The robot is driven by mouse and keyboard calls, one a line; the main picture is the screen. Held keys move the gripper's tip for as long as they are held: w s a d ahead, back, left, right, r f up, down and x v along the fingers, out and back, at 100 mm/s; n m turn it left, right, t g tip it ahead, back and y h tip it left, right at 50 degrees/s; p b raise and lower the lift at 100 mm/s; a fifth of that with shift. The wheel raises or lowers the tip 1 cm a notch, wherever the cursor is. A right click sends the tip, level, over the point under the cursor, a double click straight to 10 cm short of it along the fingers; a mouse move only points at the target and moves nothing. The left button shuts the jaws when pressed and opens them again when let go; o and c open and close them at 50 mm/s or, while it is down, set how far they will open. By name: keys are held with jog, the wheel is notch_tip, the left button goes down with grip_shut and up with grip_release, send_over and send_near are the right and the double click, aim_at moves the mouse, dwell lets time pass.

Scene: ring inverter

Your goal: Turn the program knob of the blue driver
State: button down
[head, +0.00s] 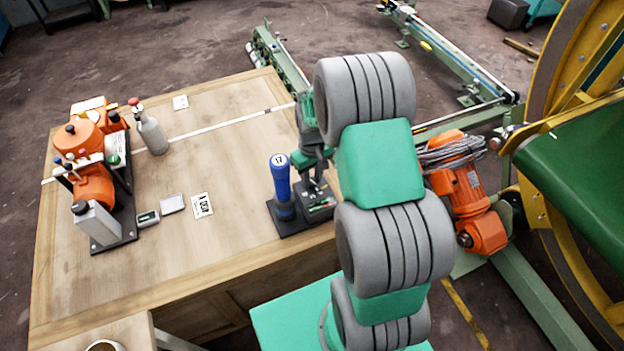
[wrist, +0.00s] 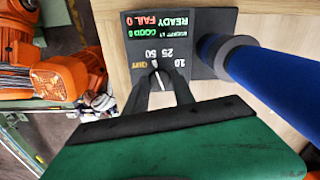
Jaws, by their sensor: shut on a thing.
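The blue driver (head: 281,180), marked 17 on its top, stands upright in a dark base at the right front of the wooden bench. In the wrist view its blue body (wrist: 265,75) slants across the right. Beside it is the dark control panel (wrist: 160,22) with lit green and red words and the numbers 10, 25 and 50. The small program knob (wrist: 158,77) is at the panel's near edge, mostly hidden between my fingers. My gripper (wrist: 160,82) is shut on the knob. In the head view my gripper (head: 317,193) is low over the panel, right of the driver.
Orange machinery (head: 90,160) on a dark plate and a grey bottle (head: 150,132) stand at the bench's left. Small cards (head: 202,205) lie between. An orange motor (head: 468,200) and a large yellow ring frame (head: 560,70) stand right of my arm. The bench middle is clear.

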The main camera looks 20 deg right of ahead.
aim_at(312, 181)
jog(key=n+b, duration=0.1)
jog(key=n, duration=0.3)
jog(key=shift+n, duration=0.3)
jog(key=shift+n+b, duration=0.6)
jog(key=shift+n, duration=1.2)
jog(key=c, duration=1.1)
grip_release()
jog(key=shift+o, duration=0.2)
notch_tip(312, 181, up, 8)
jog(key=shift+f+b, duration=0.1)
jog(key=shift+b, duration=0.35)
